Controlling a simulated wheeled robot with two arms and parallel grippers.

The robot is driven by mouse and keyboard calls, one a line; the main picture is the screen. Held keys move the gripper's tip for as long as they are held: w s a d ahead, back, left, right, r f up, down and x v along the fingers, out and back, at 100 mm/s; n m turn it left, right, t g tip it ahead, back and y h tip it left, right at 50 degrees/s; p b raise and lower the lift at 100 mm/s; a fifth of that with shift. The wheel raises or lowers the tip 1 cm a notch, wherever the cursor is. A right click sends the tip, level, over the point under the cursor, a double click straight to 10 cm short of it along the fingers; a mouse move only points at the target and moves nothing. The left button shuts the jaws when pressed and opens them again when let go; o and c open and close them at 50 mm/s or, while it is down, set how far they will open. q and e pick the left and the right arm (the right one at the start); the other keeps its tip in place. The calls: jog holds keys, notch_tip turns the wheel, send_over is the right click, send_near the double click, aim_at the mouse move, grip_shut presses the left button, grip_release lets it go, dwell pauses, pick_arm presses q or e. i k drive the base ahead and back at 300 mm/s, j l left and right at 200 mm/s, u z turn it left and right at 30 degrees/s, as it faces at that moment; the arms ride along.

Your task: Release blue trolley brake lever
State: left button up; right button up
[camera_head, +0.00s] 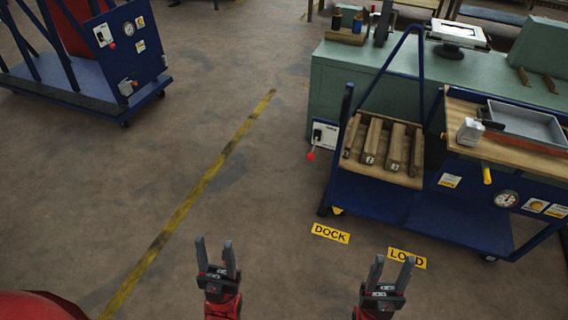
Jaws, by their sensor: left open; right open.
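A blue trolley (430,222) stands at the right with a wooden rack on it. A lever with a red ball end (311,156) hangs down from a white plate (324,135) near its left post. I cannot tell whether this plate is on the trolley or on the bench behind. A yellow handle (487,175) sticks out from the trolley's front. My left gripper (215,245) is open and empty, over the floor left of the trolley. My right gripper (392,262) is open and empty, in front of the trolley. Neither touches anything.
Yellow DOCK (331,233) and LOAD (407,258) labels lie on the floor. A green bench (335,75) stands behind the trolley. Another blue cart (75,80) with a red-knobbed panel is at upper left. The floor between, with a yellow line (190,200), is clear.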

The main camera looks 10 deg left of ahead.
aim_at(311, 155)
jog(key=i+j+z, duration=0.1)
jog(key=i+j, duration=0.4)
jog(key=j, duration=0.25)
jog(key=i+j+z, duration=0.15)
jog(key=j, duration=0.2)
jog(key=i+j+z, duration=0.1)
jog(key=i+j, duration=0.2)
jog(key=j, duration=0.15)
jog(key=i+j, duration=0.2)
jog(key=j, duration=0.2)
jog(key=i+j+z, duration=0.15)
jog(key=j, duration=0.25)
jog(key=i+j, duration=0.2)
jog(key=j, duration=0.25)
jog(key=i+j+z, duration=0.15)
jog(key=j, duration=0.3)
